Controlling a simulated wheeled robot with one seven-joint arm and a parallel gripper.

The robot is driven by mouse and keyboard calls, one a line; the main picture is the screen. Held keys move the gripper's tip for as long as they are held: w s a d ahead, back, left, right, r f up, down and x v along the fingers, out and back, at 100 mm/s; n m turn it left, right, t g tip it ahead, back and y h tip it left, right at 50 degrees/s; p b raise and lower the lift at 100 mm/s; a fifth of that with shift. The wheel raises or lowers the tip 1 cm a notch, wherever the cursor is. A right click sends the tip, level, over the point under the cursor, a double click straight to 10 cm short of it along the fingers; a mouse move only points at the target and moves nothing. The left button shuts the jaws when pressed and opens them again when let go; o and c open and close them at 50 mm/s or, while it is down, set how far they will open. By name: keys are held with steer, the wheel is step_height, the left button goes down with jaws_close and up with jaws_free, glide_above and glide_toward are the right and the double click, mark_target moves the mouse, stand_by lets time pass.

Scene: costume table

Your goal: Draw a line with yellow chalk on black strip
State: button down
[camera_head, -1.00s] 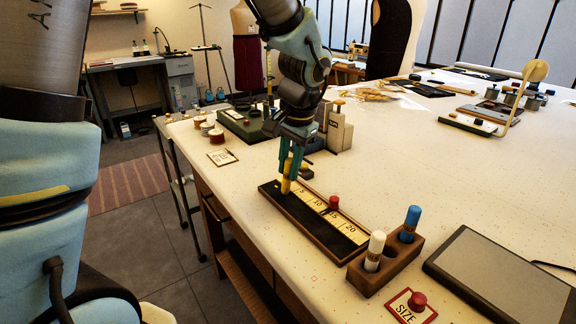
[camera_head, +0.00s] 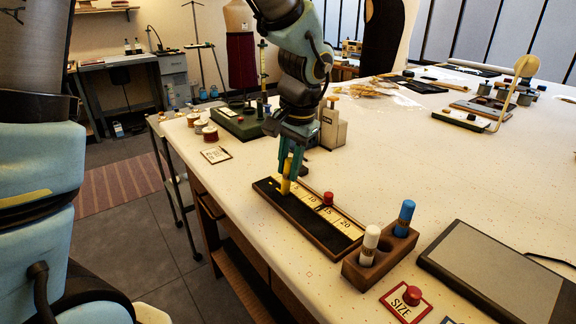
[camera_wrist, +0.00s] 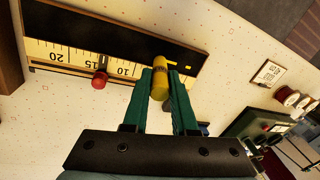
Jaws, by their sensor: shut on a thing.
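The black strip (camera_head: 308,228) lies along the table's front-left edge, beside a yellow number scale (camera_head: 346,224) with a red knob (camera_head: 328,198). My gripper (camera_head: 288,170) is shut on the yellow chalk (camera_head: 286,187), holding it upright over the strip near its low-number end. In the wrist view, the chalk (camera_wrist: 160,76) sits between the green fingertips (camera_wrist: 162,88) and overlaps the black strip (camera_wrist: 100,28). A short yellow mark (camera_wrist: 181,65) shows on the strip beside the chalk, toward the low-number end. I cannot tell whether the tip touches the strip.
A wooden holder (camera_head: 384,262) with a white stick (camera_head: 369,243) and a blue stick (camera_head: 404,216) stands off the high-number end. A SIZE card (camera_head: 405,302) and grey tablet (camera_head: 500,276) lie nearby. Spools (camera_head: 209,132) and a green-based device (camera_head: 240,122) stand behind.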

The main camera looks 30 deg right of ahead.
steer(key=shift+s, duration=0.1)
steer(key=shift+s+d+f+b, duration=0.1)
steer(key=shift+s+b, duration=0.05)
steer(key=shift+s, duration=0.3)
steer(key=shift+s+d+b, duration=0.1)
steer(key=shift+s+b, duration=0.05)
steer(key=shift+s, duration=0.3)
steer(key=shift+s, duration=0.2)
steer(key=shift+s+d, duration=0.15)
steer(key=shift+s, duration=0.7)
steer(key=shift+s, duration=0.15)
steer(key=shift+s+d+b, duration=0.25)
steer(key=shift+s+b, duration=0.15)
steer(key=shift+s, duration=0.35)
steer(key=shift+s, duration=0.2)
steer(key=shift+s+d, duration=0.15)
steer(key=shift+s, duration=0.65)
